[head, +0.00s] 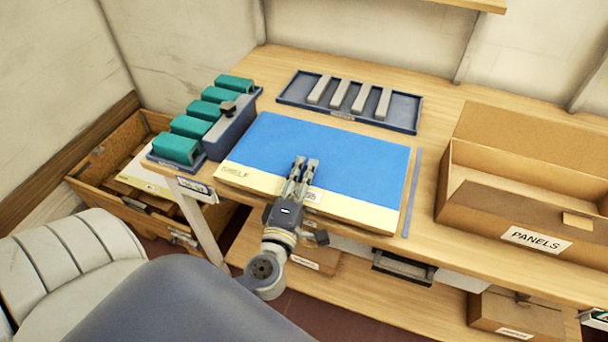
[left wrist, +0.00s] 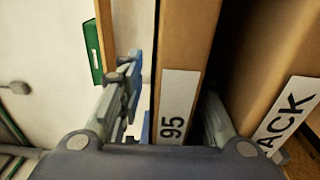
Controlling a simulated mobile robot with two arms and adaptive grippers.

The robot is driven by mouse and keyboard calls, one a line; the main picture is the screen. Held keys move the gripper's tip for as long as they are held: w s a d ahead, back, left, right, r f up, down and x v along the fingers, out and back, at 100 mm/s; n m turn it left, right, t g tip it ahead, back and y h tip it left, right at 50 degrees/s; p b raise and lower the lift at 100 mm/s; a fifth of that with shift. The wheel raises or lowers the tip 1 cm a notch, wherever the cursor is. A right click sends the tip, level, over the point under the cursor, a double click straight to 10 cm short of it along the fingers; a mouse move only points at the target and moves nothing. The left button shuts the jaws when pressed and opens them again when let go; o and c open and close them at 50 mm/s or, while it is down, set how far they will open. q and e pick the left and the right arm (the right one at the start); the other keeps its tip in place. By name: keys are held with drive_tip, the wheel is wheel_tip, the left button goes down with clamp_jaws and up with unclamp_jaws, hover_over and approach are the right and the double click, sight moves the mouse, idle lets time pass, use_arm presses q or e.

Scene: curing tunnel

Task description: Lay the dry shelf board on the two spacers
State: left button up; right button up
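The shelf board (head: 335,148) is a blue panel with a cream front strip lettered SHELF, lying flat on the workbench. My left gripper (head: 305,163) is over its front part in the head view, with its two fingers apart and nothing visibly held. The left wrist view is rolled sideways: the fingers (left wrist: 172,95) stand wide apart, with a brown edge labelled 95 (left wrist: 180,105) showing between them. I cannot tell whether they touch it. Several grey bars (head: 340,94), possibly the spacers, lie in a dark blue tray (head: 405,115) behind the board. My right gripper is out of view.
Teal blocks (head: 177,149) and a dark blue box (head: 230,128) stand left of the board. An open PANELS carton (head: 535,239) is at the right. A wooden crate (head: 88,178) stands lower left. Cartons (head: 515,312) sit on the lower shelf.

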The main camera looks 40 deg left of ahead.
use_arm(q)
drive_tip(key=shift+f, duration=0.3)
drive_tip(key=shift+s+f, duration=0.15)
drive_tip(key=shift+s+d+f, duration=0.15)
drive_tip(key=shift+s+d, duration=0.1)
drive_tip(key=shift+s, duration=0.25)
drive_tip(key=v, duration=1)
drive_tip(key=shift+s+r, duration=0.35)
drive_tip(key=shift+r, duration=0.15)
